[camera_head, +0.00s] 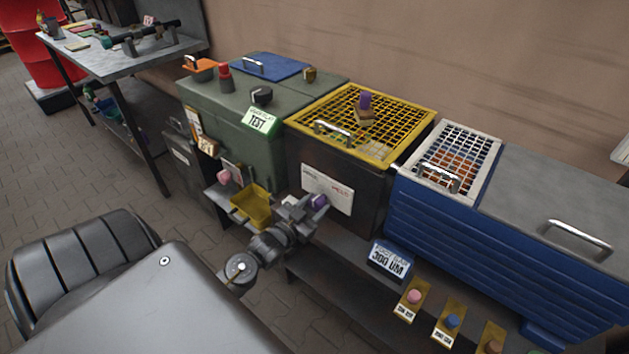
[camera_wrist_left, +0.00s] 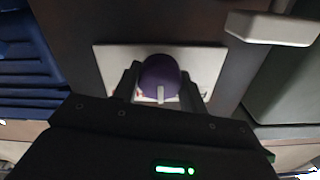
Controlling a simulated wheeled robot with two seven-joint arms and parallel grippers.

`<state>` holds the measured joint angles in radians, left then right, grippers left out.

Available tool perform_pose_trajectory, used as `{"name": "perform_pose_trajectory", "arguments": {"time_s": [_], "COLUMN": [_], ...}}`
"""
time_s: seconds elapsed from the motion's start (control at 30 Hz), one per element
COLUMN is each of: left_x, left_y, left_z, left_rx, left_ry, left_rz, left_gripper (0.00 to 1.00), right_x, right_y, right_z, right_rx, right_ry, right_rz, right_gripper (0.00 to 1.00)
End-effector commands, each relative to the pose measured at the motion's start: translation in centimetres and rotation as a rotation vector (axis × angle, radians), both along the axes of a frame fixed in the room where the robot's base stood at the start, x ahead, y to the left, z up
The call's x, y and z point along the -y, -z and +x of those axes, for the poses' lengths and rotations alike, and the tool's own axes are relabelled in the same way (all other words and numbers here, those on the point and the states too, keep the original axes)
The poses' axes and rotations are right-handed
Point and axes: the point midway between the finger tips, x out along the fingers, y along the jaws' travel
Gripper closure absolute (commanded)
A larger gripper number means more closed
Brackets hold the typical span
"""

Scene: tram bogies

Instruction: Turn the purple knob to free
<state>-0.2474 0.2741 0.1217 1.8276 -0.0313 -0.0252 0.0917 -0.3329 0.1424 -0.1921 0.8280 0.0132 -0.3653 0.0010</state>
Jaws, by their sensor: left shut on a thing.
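The purple knob (camera_head: 318,201) sits on a white plate (camera_head: 335,190) on the dark front of the box with the yellow grid lid. My left gripper (camera_head: 306,207) is at the knob, and its fingers hide part of it. In the left wrist view the knob (camera_wrist_left: 160,73) lies between the two fingers (camera_wrist_left: 161,84) of my left gripper, which is shut on it. A pale mark on the knob points to the bottom of that view. The plate's lettering is too small to read. My right gripper is not in view.
A purple piece (camera_head: 365,101) stands on the yellow grid lid (camera_head: 410,97). A yellow tray (camera_head: 250,203) is left of my gripper. A green box (camera_head: 235,140) stands left, a blue ribbed box (camera_head: 470,240) right. Several coloured buttons, one pink (camera_head: 414,296), are at lower right.

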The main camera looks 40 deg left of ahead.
Motion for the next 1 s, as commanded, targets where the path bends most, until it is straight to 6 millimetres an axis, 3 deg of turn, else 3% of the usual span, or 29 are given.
{"name": "perform_pose_trajectory", "arguments": {"time_s": [0.1, 0.7, 1.0], "left_x": [0.0, 0.0, 0.0], "left_y": [-0.3, -0.2, 0.0], "left_z": [0.0, 0.0, 0.0], "left_rx": [0.000, 0.011, 0.013], "left_ry": [-0.001, 0.000, 0.000], "left_rz": [-0.089, -0.531, -0.635], "left_gripper": [0.81, 0.81, 0.81], "right_x": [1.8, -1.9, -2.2], "right_y": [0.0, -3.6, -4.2], "right_z": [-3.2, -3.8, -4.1], "right_rx": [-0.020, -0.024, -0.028], "right_ry": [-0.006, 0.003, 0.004], "right_rz": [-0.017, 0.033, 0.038], "right_gripper": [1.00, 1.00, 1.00]}}
